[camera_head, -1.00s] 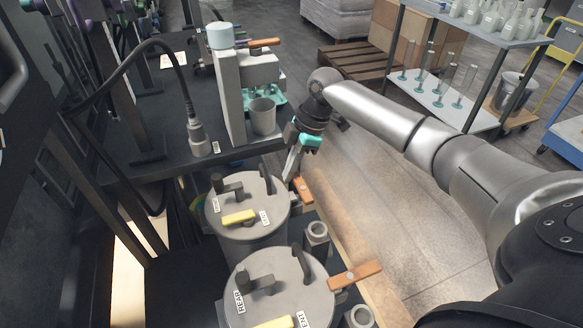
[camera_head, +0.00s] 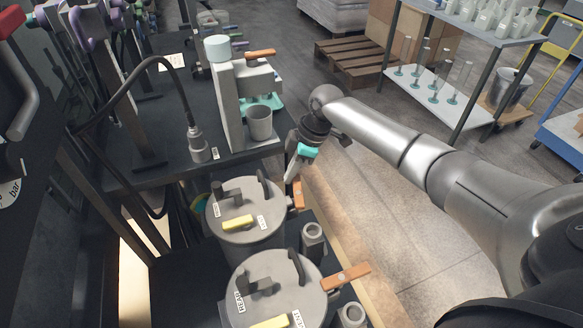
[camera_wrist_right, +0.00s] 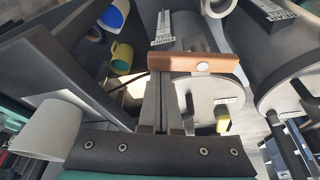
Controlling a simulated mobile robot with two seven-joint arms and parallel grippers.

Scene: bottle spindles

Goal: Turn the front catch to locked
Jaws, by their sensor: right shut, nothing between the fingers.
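Two grey round lids with wooden catches show in the head view. The far lid (camera_head: 262,196) has an orange-brown catch (camera_head: 298,194) at its right edge, lying nearly along the rim. The nearer lid (camera_head: 295,275) has a catch (camera_head: 346,276) sticking outward to the right. Small tags on the lids are hard to read. My right gripper (camera_head: 289,178) is shut and empty, pointing down beside the far catch. In the right wrist view its fingers (camera_wrist_right: 160,78) reach up to the wooden catch (camera_wrist_right: 192,64) and appear to touch it. My left gripper is not in view.
A bench press with a grey cup (camera_head: 259,122) stands behind the far lid. Grey sockets (camera_head: 313,238) stand right of the lids. Yellow handles (camera_head: 238,222) sit on the lids. Open floor (camera_head: 400,210) lies to the right.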

